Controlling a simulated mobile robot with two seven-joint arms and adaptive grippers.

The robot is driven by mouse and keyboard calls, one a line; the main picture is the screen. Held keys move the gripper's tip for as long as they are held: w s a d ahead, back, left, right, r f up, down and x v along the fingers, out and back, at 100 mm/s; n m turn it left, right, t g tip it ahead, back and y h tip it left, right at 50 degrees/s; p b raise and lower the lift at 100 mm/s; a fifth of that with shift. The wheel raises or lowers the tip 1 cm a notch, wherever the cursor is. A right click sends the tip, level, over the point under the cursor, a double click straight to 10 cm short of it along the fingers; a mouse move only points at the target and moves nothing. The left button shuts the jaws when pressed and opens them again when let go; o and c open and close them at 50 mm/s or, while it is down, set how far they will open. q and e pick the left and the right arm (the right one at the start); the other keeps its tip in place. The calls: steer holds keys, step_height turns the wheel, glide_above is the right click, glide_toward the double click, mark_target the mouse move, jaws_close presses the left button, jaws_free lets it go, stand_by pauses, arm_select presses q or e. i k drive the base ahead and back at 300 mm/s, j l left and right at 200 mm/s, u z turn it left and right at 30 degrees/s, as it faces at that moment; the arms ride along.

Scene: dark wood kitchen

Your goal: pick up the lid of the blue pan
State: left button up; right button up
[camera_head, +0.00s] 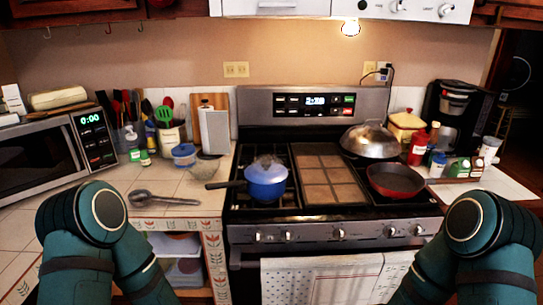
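The blue pan (266,186) sits on the left front part of the stove, with its dark handle pointing left toward the counter. My two teal arms come in at the lower left and lower right. Both grippers are outside the picture, so whether they hold anything is hidden.
A red pan (395,180) and a domed silver lid (368,140) stand on the stove's right side. A grey utensil (165,200) lies on the left tiled counter (180,180). Towels (330,280) hang on the oven front. Bottles (418,148) crowd the right counter.

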mark_target(266, 172)
steer(key=i+j, duration=0.2)
steer(key=j, duration=0.2)
steer(key=i+j, duration=0.2)
steer(key=j, duration=0.2)
steer(key=i+j, duration=0.25)
steer(key=j, duration=0.15)
steer(key=i+j+z, duration=0.1)
steer(key=z, duration=0.4)
steer(key=j+z, duration=0.35)
steer(key=z, duration=0.15)
